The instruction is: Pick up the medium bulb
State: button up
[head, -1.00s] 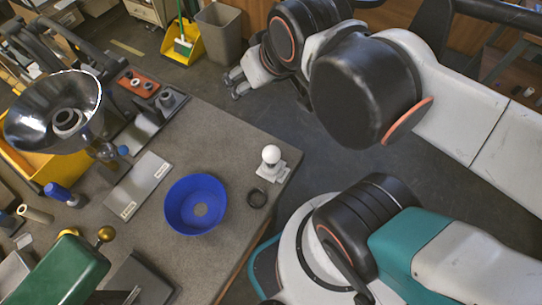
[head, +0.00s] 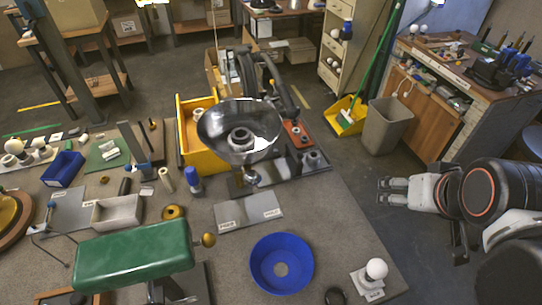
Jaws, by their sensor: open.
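A round white bulb (head: 376,269) stands upright in a small white holder (head: 368,285) near the table's front right corner. More white bulbs (head: 15,147) stand in a white holder at the table's left edge. I cannot tell which bulb is the medium one. My gripper (head: 384,192) is open and empty, at the right of the head view, off the right side of the table. It points left and is well apart from every bulb.
A blue bowl (head: 281,240) stands left of the front bulb. A chrome lamp shade (head: 240,130) and a yellow bin (head: 186,140) stand at the table's back. A green padded block (head: 135,255) is at front left. A grey waste bin (head: 388,128) stands on the floor beyond my gripper.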

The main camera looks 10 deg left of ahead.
aim_at(377, 269)
jog(key=k+j+z, duration=0.1)
jog(key=k+z, duration=0.2)
jog(key=z, duration=0.15)
jog(key=k+z, duration=0.45)
jog(key=k+l+z, duration=0.1)
jog(key=k+z, duration=0.15)
jog(key=z, duration=0.2)
